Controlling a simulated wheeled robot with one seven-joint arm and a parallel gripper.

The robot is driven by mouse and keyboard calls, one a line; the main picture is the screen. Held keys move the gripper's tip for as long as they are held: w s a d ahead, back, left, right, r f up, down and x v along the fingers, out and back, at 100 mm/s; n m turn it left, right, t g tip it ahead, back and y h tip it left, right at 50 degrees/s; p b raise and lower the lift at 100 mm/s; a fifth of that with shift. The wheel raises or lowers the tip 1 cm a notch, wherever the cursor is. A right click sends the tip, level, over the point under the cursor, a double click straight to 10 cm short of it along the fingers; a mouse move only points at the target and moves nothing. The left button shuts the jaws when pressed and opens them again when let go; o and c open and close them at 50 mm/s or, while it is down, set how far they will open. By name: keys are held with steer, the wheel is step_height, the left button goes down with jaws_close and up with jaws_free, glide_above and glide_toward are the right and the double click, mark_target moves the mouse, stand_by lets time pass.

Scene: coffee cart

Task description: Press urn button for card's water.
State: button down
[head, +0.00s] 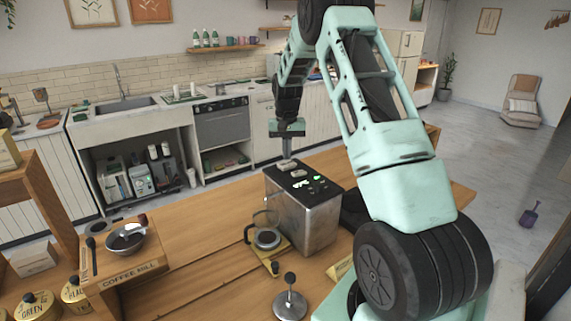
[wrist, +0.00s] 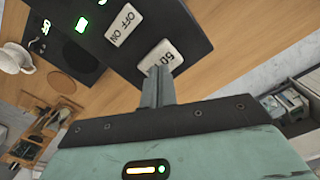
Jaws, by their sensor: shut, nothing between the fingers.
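The urn is a steel box (head: 305,222) with a black top panel (head: 324,186) on the wooden counter, in the middle of the head view. In the wrist view, its panel carries a white button marked "50" (wrist: 168,53), partly covered by my fingers. An "OFF ON" button (wrist: 124,25) and a green lit display (wrist: 82,24) are beside it. My gripper (head: 286,157) is shut and empty, pointing down over the far left end of the panel. Its fingertips (wrist: 157,72) overlap the "50" button; I cannot tell whether they touch it. I see no readable card.
A glass jug (head: 266,237) with a dark handle stands close to the urn's left front. A metal tamper-like tool (head: 290,302) stands in front. A bowl (head: 125,238) sits on the "COFFEE MILL" box at the left. The counter between is mostly clear.

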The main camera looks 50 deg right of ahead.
steer(key=shift+f+b, duration=0.55)
steer(key=shift+f, duration=0.55)
steer(key=shift+r, duration=0.15)
steer(key=shift+r+p, duration=0.8)
steer(key=shift+r, duration=0.2)
steer(key=shift+f+b, duration=0.55)
steer(key=shift+f, duration=0.5)
stand_by(1.6)
steer(key=shift+r+p, duration=0.75)
steer(key=shift+r, duration=0.3)
